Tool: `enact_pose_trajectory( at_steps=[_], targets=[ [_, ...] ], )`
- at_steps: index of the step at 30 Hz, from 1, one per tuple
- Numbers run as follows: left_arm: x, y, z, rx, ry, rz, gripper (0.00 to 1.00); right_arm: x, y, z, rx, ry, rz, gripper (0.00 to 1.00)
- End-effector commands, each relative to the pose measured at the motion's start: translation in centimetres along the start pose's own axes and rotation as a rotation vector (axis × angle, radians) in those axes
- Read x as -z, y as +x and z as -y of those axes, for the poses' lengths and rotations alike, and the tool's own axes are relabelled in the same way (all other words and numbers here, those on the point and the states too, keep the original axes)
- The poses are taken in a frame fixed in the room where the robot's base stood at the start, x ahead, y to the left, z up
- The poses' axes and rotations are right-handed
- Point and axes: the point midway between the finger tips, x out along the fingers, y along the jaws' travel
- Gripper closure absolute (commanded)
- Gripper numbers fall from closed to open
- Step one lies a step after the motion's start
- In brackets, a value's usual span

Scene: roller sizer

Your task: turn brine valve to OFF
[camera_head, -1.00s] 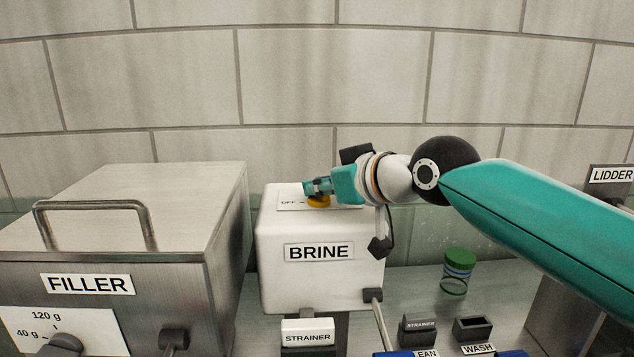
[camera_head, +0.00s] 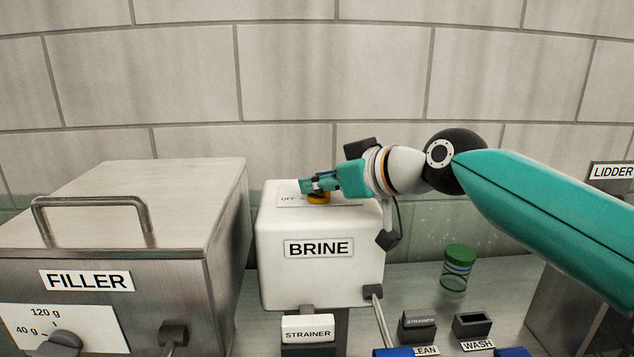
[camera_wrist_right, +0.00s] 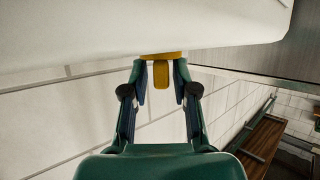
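The brine valve is a yellow knob (camera_head: 318,198) on the label plate on top of the white BRINE box (camera_head: 320,275). The word OFF shows at the plate's left; the rest of the plate is partly hidden by my gripper. My right gripper (camera_head: 318,186) is at the knob, coming in from the right. In the right wrist view the yellow handle (camera_wrist_right: 161,74) stands between the two fingertips (camera_wrist_right: 161,84), with a narrow gap on each side, so the gripper looks open around it. My left gripper is not in view.
The steel FILLER box (camera_head: 100,245) with a handle stands left of the BRINE box. A jar with a green lid (camera_head: 458,265) stands to the right. A STRAINER block (camera_head: 308,328) and a lever are in front. A tiled wall is behind.

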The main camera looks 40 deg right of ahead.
Motion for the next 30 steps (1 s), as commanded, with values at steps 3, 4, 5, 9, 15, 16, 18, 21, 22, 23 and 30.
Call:
enact_pose_trajectory(
  at_steps=[3, 4, 5, 9, 15, 16, 18, 21, 22, 23, 30],
  targets=[
    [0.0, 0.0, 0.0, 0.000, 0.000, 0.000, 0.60, 0.0, 0.0, 0.0, 0.001, 0.001, 0.001, 0.61],
    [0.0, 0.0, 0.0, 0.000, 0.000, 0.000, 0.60, 0.0, 0.0, 0.0, 0.001, 0.001, 0.001, 0.61],
    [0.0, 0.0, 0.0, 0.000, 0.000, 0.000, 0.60, -0.1, 0.0, 0.0, 0.001, 0.001, 0.002, 0.61],
    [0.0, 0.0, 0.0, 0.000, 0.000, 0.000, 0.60, -0.1, 0.0, 0.1, 0.002, 0.001, 0.002, 0.61],
    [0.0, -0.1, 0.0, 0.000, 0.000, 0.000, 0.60, 0.0, -1.4, 0.0, 0.001, 0.001, 0.000, 0.61],
    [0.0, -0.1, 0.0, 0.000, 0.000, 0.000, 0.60, 0.0, -1.8, 0.0, 0.000, 0.001, -0.001, 0.61],
    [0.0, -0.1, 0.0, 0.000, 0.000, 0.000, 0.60, 0.0, -2.9, 0.0, 0.000, 0.001, -0.001, 0.61],
    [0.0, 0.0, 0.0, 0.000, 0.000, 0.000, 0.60, 0.1, -4.9, -0.1, -0.002, 0.001, -0.002, 0.61],
    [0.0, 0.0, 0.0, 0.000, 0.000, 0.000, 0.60, 0.1, -5.6, -0.1, -0.002, 0.001, -0.003, 0.61],
    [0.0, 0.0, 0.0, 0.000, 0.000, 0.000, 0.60, 0.0, -6.2, 0.0, -0.002, 0.001, -0.002, 0.61],
    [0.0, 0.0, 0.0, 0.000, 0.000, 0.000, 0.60, 0.0, -10.3, 0.0, 0.000, 0.002, 0.000, 0.61]
  ],
)
